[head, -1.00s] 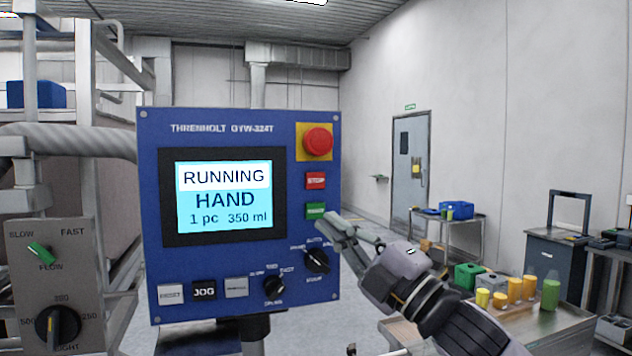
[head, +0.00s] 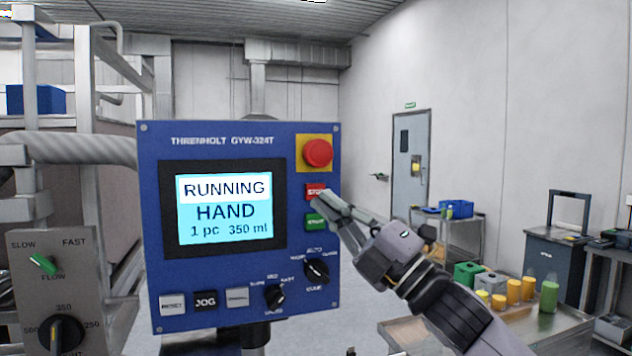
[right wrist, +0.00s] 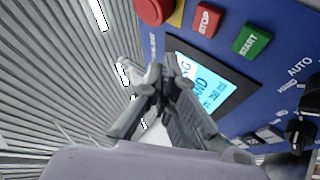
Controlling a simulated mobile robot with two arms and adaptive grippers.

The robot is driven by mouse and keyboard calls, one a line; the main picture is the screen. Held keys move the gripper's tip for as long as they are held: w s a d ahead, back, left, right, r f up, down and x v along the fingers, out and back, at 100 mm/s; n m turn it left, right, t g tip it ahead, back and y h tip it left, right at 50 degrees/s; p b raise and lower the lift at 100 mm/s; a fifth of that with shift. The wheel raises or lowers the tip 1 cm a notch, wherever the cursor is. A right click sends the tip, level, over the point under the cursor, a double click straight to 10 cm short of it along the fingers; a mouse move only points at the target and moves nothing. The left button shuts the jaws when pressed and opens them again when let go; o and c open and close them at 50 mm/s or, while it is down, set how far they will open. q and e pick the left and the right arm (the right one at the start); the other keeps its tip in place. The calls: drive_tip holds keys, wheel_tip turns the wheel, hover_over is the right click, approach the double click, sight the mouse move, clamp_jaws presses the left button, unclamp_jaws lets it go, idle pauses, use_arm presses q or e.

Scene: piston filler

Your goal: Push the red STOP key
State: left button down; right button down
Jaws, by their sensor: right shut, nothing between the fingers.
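The red STOP key (head: 315,191) is on the right side of the blue control panel (head: 225,140), between the round red button and the green START key (head: 316,222). It also shows at the top of the right wrist view (right wrist: 207,18). My right gripper (head: 323,199) is shut and empty, its fingertips at the lower right edge of the STOP key in the head view. I cannot tell whether they touch it. In the right wrist view the fingers (right wrist: 158,72) show left of the display. The display (head: 224,206) reads RUNNING, HAND, 1 pc, 350 ml. My left gripper is not in view.
A red mushroom button (head: 318,153) on a yellow plate is just above the STOP key. Black selector knobs (head: 317,269) and several lower keys share the panel. A grey box with dials (head: 60,270) stands left. A table with coloured cups (head: 528,290) is at right.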

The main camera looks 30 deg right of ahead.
sight(316, 191)
drive_tip(key=w+p, duration=0.1)
drive_tip(key=w, duration=0.1)
drive_tip(key=w+d+p, duration=0.1)
drive_tip(key=w, duration=0.1)
drive_tip(key=shift+w, duration=0.4)
drive_tip(key=shift+w+d, duration=0.1)
drive_tip(key=shift+w, duration=0.05)
idle(1.0)
drive_tip(key=shift+w+p, duration=0.3)
drive_tip(key=shift+p, duration=0.05)
drive_tip(key=shift+w+d, duration=0.15)
drive_tip(key=shift+w, duration=0.2)
idle(0.7)
idle(0.3)
drive_tip(key=shift+s+a+b, duration=0.2)
drive_tip(key=shift+s+b, duration=0.1)
drive_tip(key=shift+s, duration=0.5)
